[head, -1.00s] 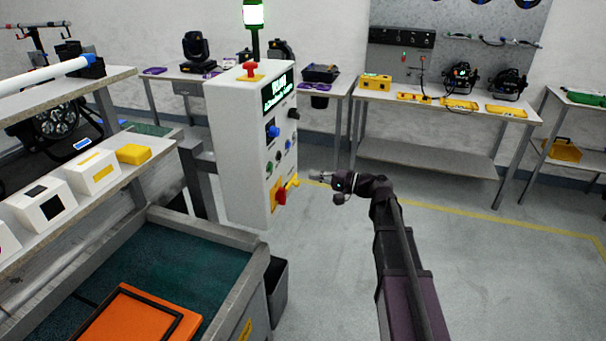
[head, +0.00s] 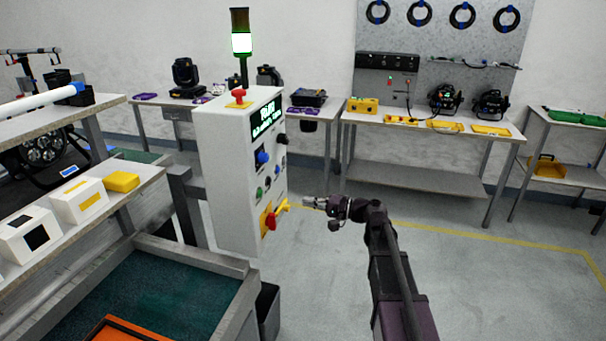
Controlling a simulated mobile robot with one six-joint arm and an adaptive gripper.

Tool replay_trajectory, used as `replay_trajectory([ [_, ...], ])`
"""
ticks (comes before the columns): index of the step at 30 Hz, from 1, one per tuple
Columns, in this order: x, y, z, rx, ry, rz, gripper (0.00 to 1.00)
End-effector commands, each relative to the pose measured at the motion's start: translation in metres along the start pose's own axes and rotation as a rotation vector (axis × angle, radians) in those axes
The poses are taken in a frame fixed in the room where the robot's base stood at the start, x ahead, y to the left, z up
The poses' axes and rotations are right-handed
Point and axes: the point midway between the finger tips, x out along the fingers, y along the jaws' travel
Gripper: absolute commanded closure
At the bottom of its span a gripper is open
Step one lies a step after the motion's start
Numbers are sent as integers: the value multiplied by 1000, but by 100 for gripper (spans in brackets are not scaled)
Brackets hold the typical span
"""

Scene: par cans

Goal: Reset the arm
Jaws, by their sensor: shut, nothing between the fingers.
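My gripper (head: 308,202) is shut and empty at the end of my purple arm, which reaches up from the bottom right of the head view. It points left towards the white control box (head: 226,170). It is close to the yellow handle and red knob (head: 270,221) low on the box's panel. A small gap shows between the fingertips and the yellow handle in the picture; the depth between them is hard to tell.
The box carries a red top button (head: 238,94) and a lit stack light (head: 242,44). A bench with a green bed (head: 160,290) and a shelf with white boxes (head: 80,200) stand left. A back table (head: 400,176) holds lamps. Floor right of my arm is clear.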

Motion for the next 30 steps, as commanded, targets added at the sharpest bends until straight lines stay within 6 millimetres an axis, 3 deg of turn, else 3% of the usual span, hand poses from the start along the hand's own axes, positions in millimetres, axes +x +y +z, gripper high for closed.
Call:
replay_trajectory([
  [5, 1, 10, 15, -19, -19, 78, 100],
  [14, -10, 53, 61, -90, -90, 392, 100],
  [23, -47, 96, 107, -162, -167, 766, 100],
  [30, -92, 118, 136, -210, -218, 1068, 100],
])
